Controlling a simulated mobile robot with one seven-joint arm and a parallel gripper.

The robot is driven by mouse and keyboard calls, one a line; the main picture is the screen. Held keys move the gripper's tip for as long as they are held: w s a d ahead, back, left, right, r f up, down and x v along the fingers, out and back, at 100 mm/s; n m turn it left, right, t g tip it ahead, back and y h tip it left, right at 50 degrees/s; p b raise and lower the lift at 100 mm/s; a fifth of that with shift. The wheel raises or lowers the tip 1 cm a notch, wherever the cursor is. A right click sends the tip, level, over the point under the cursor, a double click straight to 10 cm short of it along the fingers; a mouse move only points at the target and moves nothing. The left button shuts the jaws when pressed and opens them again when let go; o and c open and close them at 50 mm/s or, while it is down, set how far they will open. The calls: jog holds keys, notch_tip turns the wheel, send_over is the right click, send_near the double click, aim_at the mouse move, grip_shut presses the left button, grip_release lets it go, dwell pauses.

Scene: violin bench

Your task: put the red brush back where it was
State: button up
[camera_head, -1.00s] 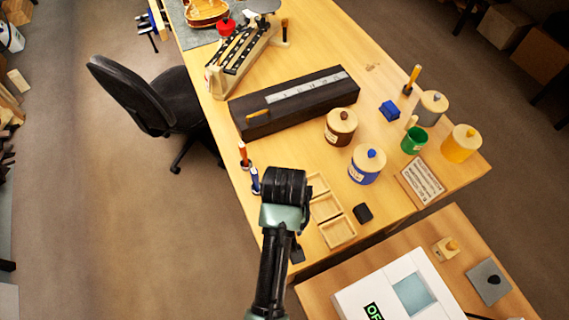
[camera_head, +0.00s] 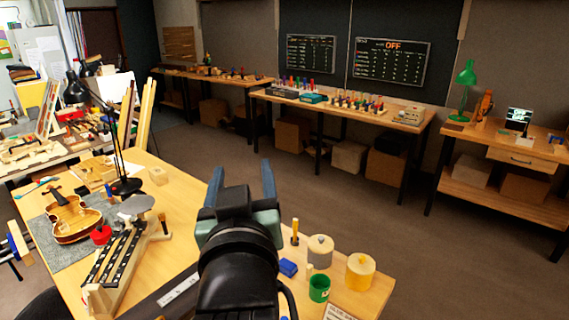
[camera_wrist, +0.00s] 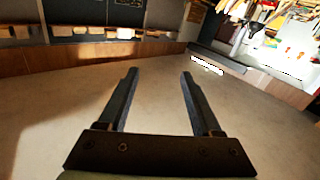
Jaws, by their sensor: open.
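My gripper (camera_head: 242,186) is raised over the bench (camera_head: 180,236) with its two fingers apart and nothing between them. I cannot pick out the red brush for certain in either current view. An upright brush-like tool with a yellow handle (camera_head: 295,231) stands at the bench's right side.
A green pot (camera_head: 319,289), a grey pot (camera_head: 320,252) and a yellow pot (camera_head: 360,272) stand right of my arm. A violin (camera_head: 75,219) lies at left. A far bench (camera_head: 345,112) holds several small coloured items. Open floor lies between.

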jog(key=s+d+r+m+t, duration=0.1)
jog(key=s+d+r+t, duration=0.1)
jog(key=r, duration=0.5)
jog(key=s+d+r+t+h, duration=0.1)
jog(key=s+r+t, duration=0.3)
jog(key=s+r, duration=0.3)
jog(key=s+d+r+m+t+h, duration=0.1)
jog(key=s+d+r+t, duration=0.1)
jog(key=s+r, duration=0.3)
notch_tip(320, 180, up, 4)
jog(key=shift+d+f+m+t, duration=0.15)
jog(key=shift+d+m+t, duration=0.15)
jog(key=shift+t, duration=0.3)
